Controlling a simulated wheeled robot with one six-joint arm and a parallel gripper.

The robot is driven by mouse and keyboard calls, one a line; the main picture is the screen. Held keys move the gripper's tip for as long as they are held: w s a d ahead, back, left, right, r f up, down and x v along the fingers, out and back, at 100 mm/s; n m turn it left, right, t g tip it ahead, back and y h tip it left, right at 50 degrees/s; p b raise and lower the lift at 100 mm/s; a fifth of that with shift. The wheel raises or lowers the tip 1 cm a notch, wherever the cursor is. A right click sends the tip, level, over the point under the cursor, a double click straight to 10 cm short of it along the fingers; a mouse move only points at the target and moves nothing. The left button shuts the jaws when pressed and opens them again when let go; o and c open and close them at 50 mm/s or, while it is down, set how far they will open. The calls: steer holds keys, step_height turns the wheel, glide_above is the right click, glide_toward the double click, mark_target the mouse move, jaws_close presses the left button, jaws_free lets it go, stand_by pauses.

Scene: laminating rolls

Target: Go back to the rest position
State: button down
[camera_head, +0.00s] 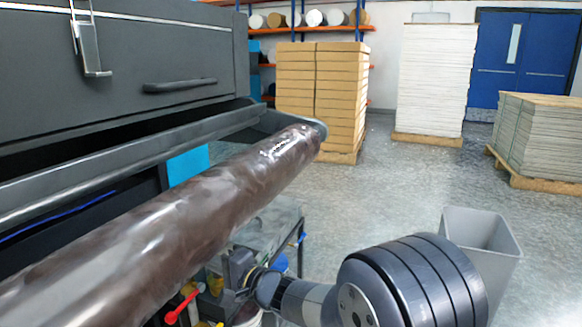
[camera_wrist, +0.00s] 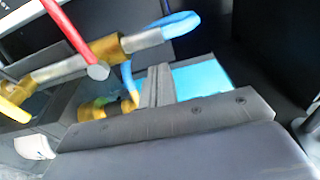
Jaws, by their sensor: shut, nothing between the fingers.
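My gripper (camera_wrist: 159,72) shows in the wrist view as two grey fingers pressed together, with nothing between them. Behind the fingers are a light blue panel and brass valves on a pipe (camera_wrist: 70,70), with red, blue and yellow handles. I cannot tell whether the fingers touch any of these. In the head view my arm reaches from the lower right toward the space below the brown film roll (camera_head: 215,205). My gripper cannot be made out clearly there, among the fittings under the roll.
The dark machine (camera_head: 125,50) fills the left side, with the roll along its front. A red handle (camera_head: 185,305) shows below the roll. A grey bin (camera_head: 485,240) stands right of my arm. Stacked boxes (camera_head: 340,90) and pallets stand behind. Floor at centre right is clear.

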steer(key=shift+w+d+p, duration=0.9)
steer(key=shift+w+d, duration=0.2)
steer(key=shift+d, duration=0.1)
steer(key=shift+f, duration=0.1)
